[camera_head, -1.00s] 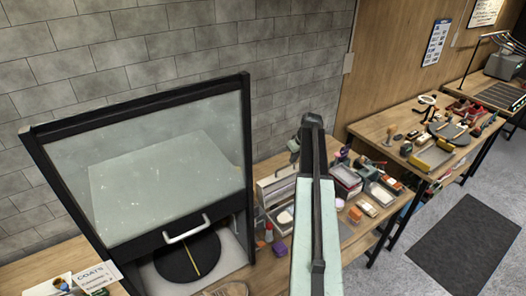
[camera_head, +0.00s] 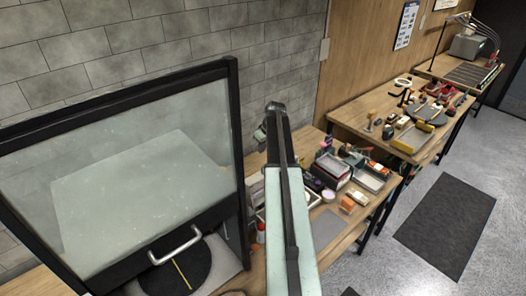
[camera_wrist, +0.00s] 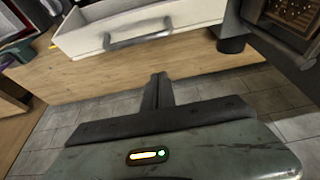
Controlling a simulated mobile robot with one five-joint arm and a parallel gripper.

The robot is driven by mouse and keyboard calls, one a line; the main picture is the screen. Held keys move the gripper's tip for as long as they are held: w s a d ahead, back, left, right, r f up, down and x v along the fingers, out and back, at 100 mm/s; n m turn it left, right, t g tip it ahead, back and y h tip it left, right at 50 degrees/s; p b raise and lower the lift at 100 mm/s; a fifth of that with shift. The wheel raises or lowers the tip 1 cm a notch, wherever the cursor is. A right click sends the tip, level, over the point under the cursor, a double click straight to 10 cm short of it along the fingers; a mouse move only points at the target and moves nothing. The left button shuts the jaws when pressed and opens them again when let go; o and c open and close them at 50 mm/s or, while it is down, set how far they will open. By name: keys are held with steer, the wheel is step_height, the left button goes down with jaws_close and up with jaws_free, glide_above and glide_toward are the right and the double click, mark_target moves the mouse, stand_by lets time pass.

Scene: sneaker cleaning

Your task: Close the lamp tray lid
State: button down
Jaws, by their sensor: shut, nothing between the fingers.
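My gripper (camera_wrist: 158,85) is shut and empty in the wrist view, above a tiled floor. A white tray or drawer front (camera_wrist: 150,35) with a grey bar handle (camera_wrist: 140,36) lies ahead of the fingers, apart from them; I cannot tell whether it is the lamp tray. In the head view, a far bench holds a dark slatted tray (camera_head: 466,70) with a thin raised frame (camera_head: 482,27) above it. I cannot tell whether that frame is the lamp tray lid. My arm crosses the middle of the head view, and my fingers are not clear there.
A glass-fronted cabinet (camera_head: 135,170) with a bar handle stands close at left. A bench with several boxes and bottles (camera_head: 340,185) is behind my arm. Another bench holds tools (camera_head: 415,115). A dark mat (camera_head: 447,225) lies on open floor at right. A dark box (camera_wrist: 285,25) is upper right in the wrist view.

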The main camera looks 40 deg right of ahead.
steer(key=f+b, duration=0.1)
steer(key=s+f+b, duration=0.1)
steer(key=f, duration=0.1)
steer(key=s+f+b, duration=0.1)
steer(key=shift+s+a+f, duration=0.1)
steer(key=shift+s+f, duration=0.15)
steer(key=shift+f, duration=0.1)
steer(key=shift+w+f, duration=0.1)
steer(key=shift+a, duration=0.1)
